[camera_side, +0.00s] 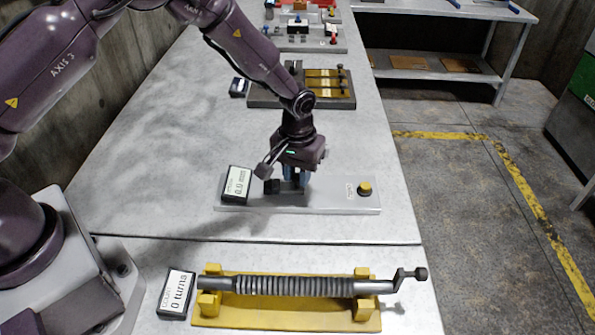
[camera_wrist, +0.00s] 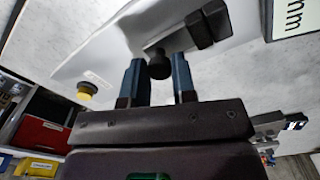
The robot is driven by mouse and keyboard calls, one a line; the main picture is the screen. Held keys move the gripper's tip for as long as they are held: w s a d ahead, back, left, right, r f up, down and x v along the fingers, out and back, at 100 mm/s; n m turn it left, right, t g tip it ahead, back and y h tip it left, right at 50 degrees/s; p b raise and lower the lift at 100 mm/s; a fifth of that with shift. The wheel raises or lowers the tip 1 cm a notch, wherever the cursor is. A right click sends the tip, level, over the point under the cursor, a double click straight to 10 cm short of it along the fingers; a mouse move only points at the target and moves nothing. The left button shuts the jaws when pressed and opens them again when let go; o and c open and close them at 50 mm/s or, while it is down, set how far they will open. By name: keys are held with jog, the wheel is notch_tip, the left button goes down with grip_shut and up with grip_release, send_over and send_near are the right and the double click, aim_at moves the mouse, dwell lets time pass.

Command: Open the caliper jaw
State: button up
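The caliper is on a grey plate (camera_side: 335,203) in the middle of the bench. Its display (camera_side: 236,184) reads 0.0 mm. Dark jaw blocks (camera_wrist: 206,27) sit close together on the plate in the wrist view. A black round knob (camera_wrist: 158,68) on a short stem stands beside them. My gripper (camera_side: 287,185) points down over the left part of the plate. In the wrist view its two blue fingers (camera_wrist: 159,72) stand apart, one on each side of the knob. I cannot tell whether they press on it. In the side view the fingers partly hide the jaw.
A yellow button (camera_side: 365,188) is at the plate's right end. In front, a ribbed shaft with a crank (camera_side: 295,286) rests on a yellow stand, beside a display (camera_side: 177,292) reading 0 turns. Behind is a dark plate with brass bars (camera_side: 322,85). Bench space left of the caliper is clear.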

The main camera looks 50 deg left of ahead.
grip_shut()
jog(key=shift+w+d, duration=1.65)
jog(key=o, duration=0.6)
grip_release()
notch_tip(320, 180, up, 13)
